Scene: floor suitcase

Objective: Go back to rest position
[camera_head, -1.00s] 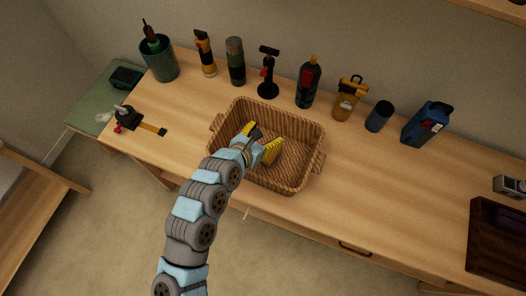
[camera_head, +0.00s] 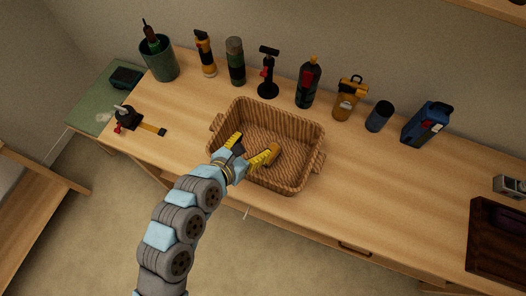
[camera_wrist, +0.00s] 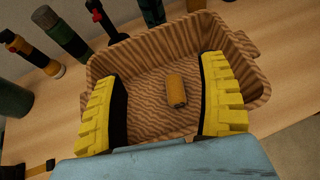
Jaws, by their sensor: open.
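My gripper (camera_head: 252,152) is open, with yellow ridged fingers spread apart over the near left part of the wicker basket (camera_head: 301,128). In the wrist view my gripper (camera_wrist: 163,108) shows nothing held between its fingers. A small brown cylindrical object (camera_wrist: 176,91) lies on the basket floor, beyond the fingertips and apart from them. It also shows in the head view (camera_head: 273,158), partly beside the right finger.
The basket stands on a long wooden table (camera_head: 360,185). Along the back are a dark green bin (camera_head: 160,63), several bottles and flasks, and a blue carton (camera_head: 426,124). A hammer (camera_head: 140,121) lies left; a dark tray (camera_head: 497,245) is at right.

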